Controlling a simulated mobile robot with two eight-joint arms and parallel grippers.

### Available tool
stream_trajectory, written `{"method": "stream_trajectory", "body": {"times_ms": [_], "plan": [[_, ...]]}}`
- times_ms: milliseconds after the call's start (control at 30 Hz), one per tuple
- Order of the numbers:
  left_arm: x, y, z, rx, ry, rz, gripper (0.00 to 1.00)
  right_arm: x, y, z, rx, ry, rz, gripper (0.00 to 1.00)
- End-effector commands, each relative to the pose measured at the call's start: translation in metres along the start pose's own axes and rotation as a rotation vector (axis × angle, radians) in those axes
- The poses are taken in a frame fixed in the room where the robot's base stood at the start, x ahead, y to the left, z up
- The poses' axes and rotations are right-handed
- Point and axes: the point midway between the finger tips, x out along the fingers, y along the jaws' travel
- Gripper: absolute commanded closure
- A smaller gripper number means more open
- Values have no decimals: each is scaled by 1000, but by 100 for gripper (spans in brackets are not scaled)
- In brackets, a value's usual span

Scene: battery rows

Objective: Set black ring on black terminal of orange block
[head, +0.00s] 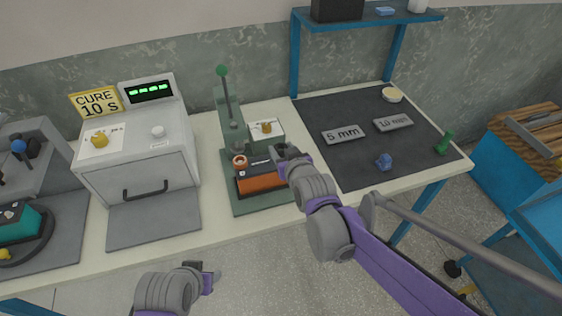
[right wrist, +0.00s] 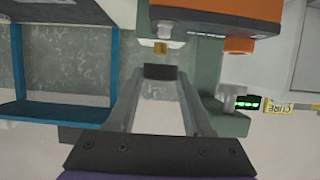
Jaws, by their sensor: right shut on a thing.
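The orange block (head: 262,181) with a dark top sits on the green press base. An orange ring (head: 240,161) is at its left end. In the right wrist view, which is upside down, the block (right wrist: 215,22) is at the top, with the orange ring (right wrist: 238,45) to the right. A brass post (right wrist: 160,47) shows at the block's dark top. My right gripper (head: 284,156) is shut on the small black ring (right wrist: 160,72), which appears apart from the post and above it. My left gripper (head: 208,279) is low at the front; its jaw opening is unclear.
The green press (head: 229,110) with its lever stands behind the block. A white box (head: 266,132) with a yellow knob is close behind. The cure oven (head: 145,155) is left. The dark mat (head: 340,170) on the right holds plates and small parts.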

Motion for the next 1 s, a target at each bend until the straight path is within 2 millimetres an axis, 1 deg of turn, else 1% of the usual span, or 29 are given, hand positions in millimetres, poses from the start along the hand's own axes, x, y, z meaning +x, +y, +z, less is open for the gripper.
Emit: {"method": "stream_trajectory", "body": {"times_ms": [300, 400, 633, 733, 767, 900, 933, 1000], "plan": [[6, 0, 4, 0, -2, 0, 50, 15, 0, 36, 0, 0, 0, 100], [6, 0, 4, 0, -3, 0, 50, 16, 0, 40, 0, 0, 0, 100], [6, 0, 4, 0, -3, 0, 50, 16, 0, 40, 0, 0, 0, 100], [9, 0, 6, 0, -3, 0, 50, 18, 0, 43, 0, 0, 0, 100], [9, 0, 6, 0, -4, 0, 50, 18, 0, 43, 0, 0, 0, 48], [8, 0, 5, 0, -3, 0, 50, 17, 0, 42, 0, 0, 0, 22], [8, 0, 5, 0, -3, 0, 50, 17, 0, 42, 0, 0, 0, 19], [8, 0, 5, 0, -3, 0, 50, 17, 0, 42, 0, 0, 0, 19]]}}
